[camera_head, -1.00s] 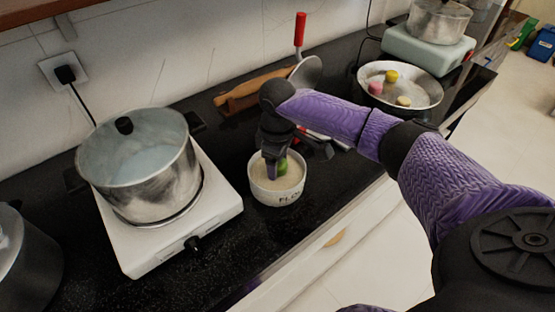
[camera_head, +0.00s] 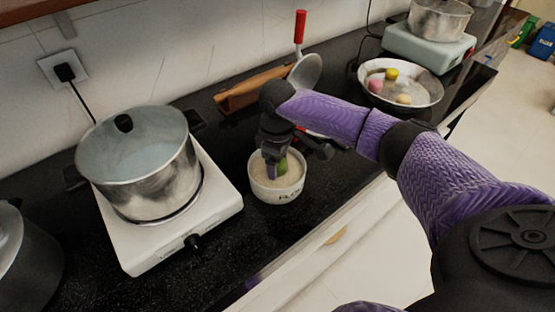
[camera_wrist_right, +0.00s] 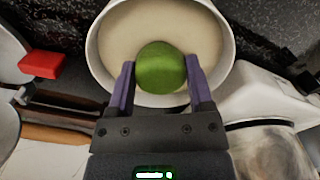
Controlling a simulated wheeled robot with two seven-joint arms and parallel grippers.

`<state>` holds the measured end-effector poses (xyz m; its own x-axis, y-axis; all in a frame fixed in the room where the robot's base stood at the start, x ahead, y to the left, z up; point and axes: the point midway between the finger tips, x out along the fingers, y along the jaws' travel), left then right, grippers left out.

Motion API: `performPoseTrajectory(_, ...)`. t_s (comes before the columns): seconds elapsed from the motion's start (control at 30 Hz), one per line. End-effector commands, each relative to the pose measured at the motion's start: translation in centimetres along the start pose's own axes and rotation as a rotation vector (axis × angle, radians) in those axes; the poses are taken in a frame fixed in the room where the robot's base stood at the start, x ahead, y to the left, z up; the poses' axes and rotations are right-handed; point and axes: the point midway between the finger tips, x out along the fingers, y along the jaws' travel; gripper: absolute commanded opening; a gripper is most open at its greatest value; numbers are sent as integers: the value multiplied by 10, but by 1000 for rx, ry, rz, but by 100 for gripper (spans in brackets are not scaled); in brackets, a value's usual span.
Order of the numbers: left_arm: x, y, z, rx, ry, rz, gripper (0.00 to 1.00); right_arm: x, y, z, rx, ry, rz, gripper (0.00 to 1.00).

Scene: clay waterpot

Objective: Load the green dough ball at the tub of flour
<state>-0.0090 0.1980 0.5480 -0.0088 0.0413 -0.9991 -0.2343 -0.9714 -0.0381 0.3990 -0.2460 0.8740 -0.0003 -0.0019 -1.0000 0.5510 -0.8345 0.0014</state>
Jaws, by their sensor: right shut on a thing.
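The tub of flour (camera_head: 289,190) is a white bowl with lettering on its front, standing on the black counter; pale flour (camera_wrist_right: 115,45) fills it. The green dough ball (camera_wrist_right: 160,68) is between the two purple fingers of my right gripper (camera_wrist_right: 160,84), which is shut on it. In the head view the ball (camera_head: 282,166) and the right gripper (camera_head: 275,167) are at the tub's opening, partly hidden by the fingers. Whether the ball touches the flour I cannot tell. My left gripper is not in view.
A lidded pot (camera_head: 150,175) on a white hotplate (camera_head: 222,203) stands left of the tub.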

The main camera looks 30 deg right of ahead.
Motion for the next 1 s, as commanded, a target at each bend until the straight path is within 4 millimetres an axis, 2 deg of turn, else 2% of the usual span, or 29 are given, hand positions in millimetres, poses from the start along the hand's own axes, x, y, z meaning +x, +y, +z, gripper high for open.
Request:
performPoseTrajectory(0.37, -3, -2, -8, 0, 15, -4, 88, 0, 0, 0, 0, 0, 0, 19)
performPoseTrajectory(1.0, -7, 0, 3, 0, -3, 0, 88, 2, -1, 0, 0, -2, -2, 19)
